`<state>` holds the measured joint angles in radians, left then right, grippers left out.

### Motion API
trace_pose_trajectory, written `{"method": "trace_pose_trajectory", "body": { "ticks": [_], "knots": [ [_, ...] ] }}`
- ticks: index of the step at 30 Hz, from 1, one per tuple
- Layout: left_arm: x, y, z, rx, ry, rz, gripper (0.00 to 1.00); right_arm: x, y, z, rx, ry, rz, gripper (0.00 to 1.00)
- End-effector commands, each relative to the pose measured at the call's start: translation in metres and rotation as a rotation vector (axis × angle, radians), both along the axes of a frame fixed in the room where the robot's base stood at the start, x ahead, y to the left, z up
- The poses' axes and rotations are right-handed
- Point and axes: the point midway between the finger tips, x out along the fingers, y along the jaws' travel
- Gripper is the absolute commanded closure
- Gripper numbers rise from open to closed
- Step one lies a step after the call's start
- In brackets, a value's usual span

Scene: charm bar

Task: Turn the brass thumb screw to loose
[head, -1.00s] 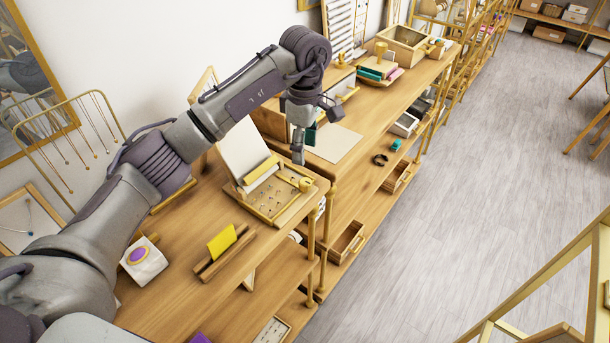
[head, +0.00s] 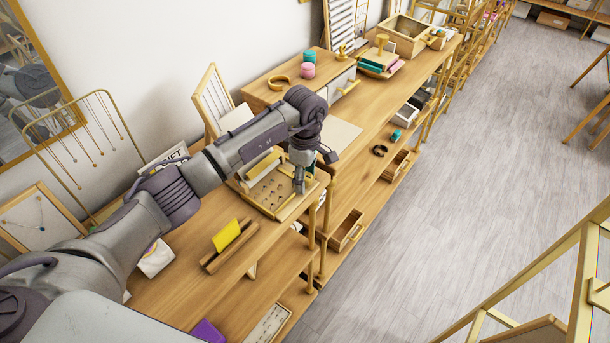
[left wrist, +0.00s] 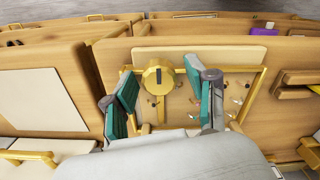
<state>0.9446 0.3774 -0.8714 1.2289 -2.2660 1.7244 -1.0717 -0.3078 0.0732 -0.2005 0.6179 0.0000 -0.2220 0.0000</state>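The brass thumb screw (left wrist: 158,77) is a round gold knob with a dark slot-like mark, at the edge of a brass-framed board (left wrist: 238,72) holding small charms. In the left wrist view it lies between the two teal-padded fingers of my left gripper (left wrist: 161,88). The fingers are open, with a visible gap on each side of the knob. In the head view my left gripper (head: 299,180) points down over the right end of the charm board (head: 262,202) and mostly hides the screw. My right gripper is in neither view.
A yellow card (head: 227,235) stands in a wooden holder left of the board. A shelf top with a brass bracelet (head: 279,82) and pink and teal rolls is behind.

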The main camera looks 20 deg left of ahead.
Motion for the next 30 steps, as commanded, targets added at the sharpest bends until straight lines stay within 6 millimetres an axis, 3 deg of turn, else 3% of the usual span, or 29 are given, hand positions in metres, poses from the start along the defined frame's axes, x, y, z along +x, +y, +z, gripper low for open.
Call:
{"method": "trace_pose_trajectory", "body": {
  "ticks": [1, 10, 20, 30],
  "knots": [
    [0.000, 0.000, 0.000, 0.000, 0.000, 0.000, 0.53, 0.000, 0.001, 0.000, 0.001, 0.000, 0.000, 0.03],
    [0.000, 0.000, 0.001, 0.000, 0.000, 0.000, 1.00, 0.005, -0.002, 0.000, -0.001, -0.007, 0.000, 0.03],
    [0.000, 0.000, -0.001, 0.000, -0.001, 0.047, 1.00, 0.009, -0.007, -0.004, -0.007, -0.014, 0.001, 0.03],
    [-0.001, 0.001, -0.002, 0.001, -0.001, 0.279, 1.00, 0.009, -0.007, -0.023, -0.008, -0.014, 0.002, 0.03]
  ]
}}
